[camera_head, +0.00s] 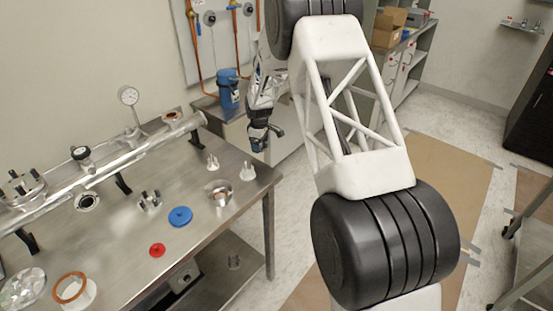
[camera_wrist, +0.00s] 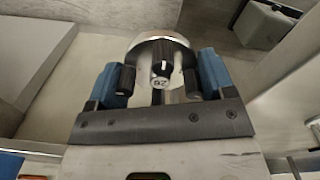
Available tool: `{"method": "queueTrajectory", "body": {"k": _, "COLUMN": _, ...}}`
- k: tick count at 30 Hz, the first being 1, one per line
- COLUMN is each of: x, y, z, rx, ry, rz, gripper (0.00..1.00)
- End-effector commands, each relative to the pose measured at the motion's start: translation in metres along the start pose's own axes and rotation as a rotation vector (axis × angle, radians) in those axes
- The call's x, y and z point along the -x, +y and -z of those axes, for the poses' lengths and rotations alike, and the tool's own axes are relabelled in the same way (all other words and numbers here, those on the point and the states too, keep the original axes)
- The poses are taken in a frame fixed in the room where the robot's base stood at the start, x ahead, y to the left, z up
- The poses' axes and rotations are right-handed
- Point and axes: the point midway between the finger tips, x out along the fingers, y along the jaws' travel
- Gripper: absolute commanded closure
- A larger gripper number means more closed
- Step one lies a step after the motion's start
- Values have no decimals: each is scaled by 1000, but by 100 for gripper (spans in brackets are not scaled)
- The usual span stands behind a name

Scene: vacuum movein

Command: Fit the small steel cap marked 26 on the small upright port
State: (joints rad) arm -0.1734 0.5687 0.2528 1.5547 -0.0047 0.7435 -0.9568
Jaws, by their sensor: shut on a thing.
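My gripper (camera_head: 259,143) hangs off the right end of the steel table, above its top. In the wrist view my gripper (camera_wrist: 161,78) has its blue fingers shut on a round shiny steel cap (camera_wrist: 150,46). In the head view the cap is too small to make out. A small upright port (camera_head: 172,116) with a brownish ring on top appears at the far right end of the steel pipe, left of my gripper and apart from it.
A blue canister (camera_head: 228,88) stands behind my gripper.

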Motion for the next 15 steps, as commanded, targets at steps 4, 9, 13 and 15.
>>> {"method": "queueTrajectory", "body": {"k": 4, "x": 38, "y": -7, "z": 38, "rx": 148, "ry": 4, "rz": -6, "gripper": 51}}
{"method": "queueTrajectory", "body": {"k": 9, "x": 79, "y": -18, "z": 76, "rx": 315, "ry": 6, "rz": -10, "gripper": 51}}
{"method": "queueTrajectory", "body": {"k": 13, "x": 111, "y": -28, "z": 104, "rx": 439, "ry": 7, "rz": -12, "gripper": 55}}
{"method": "queueTrajectory", "body": {"k": 15, "x": 127, "y": -34, "z": 117, "rx": 505, "ry": 7, "rz": -12, "gripper": 55}}
